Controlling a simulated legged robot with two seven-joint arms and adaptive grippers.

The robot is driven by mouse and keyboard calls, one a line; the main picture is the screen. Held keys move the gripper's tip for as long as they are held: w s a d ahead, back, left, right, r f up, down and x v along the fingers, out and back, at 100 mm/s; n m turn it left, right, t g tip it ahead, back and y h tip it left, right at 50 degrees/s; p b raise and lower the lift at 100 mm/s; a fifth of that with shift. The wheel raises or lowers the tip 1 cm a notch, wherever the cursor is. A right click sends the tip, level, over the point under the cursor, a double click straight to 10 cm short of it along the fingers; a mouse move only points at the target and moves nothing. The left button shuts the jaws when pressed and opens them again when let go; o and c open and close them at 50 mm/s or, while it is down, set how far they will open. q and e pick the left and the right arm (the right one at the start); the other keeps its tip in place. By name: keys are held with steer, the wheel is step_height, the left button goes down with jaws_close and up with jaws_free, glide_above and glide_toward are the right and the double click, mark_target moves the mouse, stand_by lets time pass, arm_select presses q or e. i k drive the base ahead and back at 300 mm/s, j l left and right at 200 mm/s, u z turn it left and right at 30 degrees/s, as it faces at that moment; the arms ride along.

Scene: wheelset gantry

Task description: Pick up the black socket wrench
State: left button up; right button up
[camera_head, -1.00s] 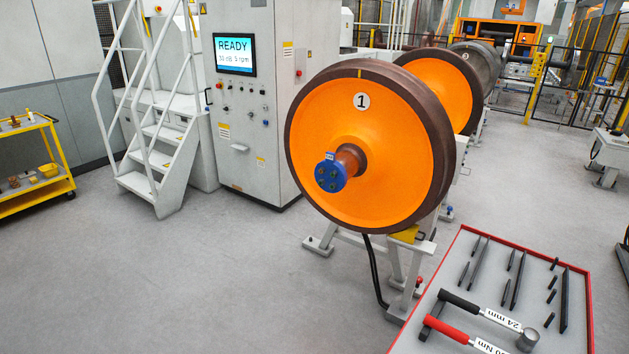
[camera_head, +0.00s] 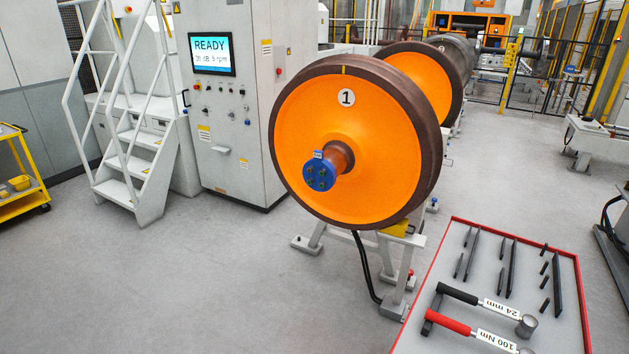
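The black socket wrench (camera_head: 459,293) lies on the red-rimmed tool tray (camera_head: 428,263) at the lower right. It has a black handle, a white label reading 24 mm and a grey socket head at its right end. A red-handled wrench (camera_head: 449,321) labelled 100 Nm lies just in front of it, roughly parallel. Both handles rest at their left ends on or against a small dark bar. Neither of my grippers shows in the view.
Several dark slim tools (camera_head: 511,268) lie at the back of the tray. The orange wheelset (camera_head: 355,150) on its grey stand (camera_head: 396,280) is left of and behind the tray. A control cabinet (camera_head: 221,110), white stairs (camera_head: 135,160) and yellow cart (camera_head: 22,180) stand left. Grey floor is clear at front left.

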mark_target(528, 324)
steer(key=z, duration=1.3)
